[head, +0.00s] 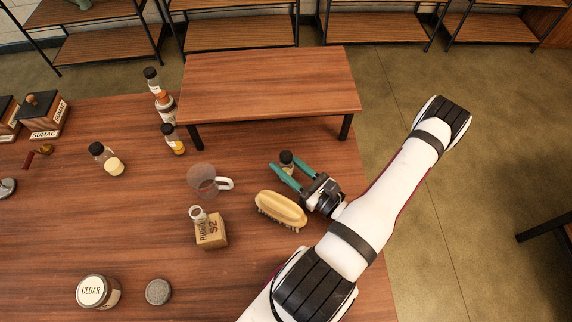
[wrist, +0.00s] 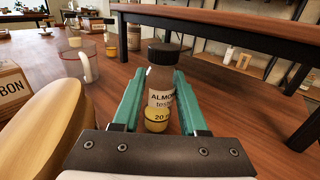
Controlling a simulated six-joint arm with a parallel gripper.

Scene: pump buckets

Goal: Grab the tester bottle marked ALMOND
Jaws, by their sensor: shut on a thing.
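The tester bottle marked ALMOND (wrist: 162,80) stands upright between my gripper's green fingers in the wrist view. It has a dark cap, a brownish body, a pale label reading "ALMO… te…" and a yellow "20" patch low on its front. The fingers of my gripper (wrist: 159,103) are closed against its two sides. In the head view the bottle (head: 287,158) shows as a dark cap at the tips of my gripper (head: 285,171), near the front right leg of the raised shelf. Its lower part is partly hidden by the fingers.
A wooden brush (head: 281,209) lies close to the left of my gripper. A clear mug (head: 203,180) and a small labelled box (head: 210,229) stand further left. The raised wooden shelf (head: 270,85) stands behind the bottle. Several other bottles stand at the left.

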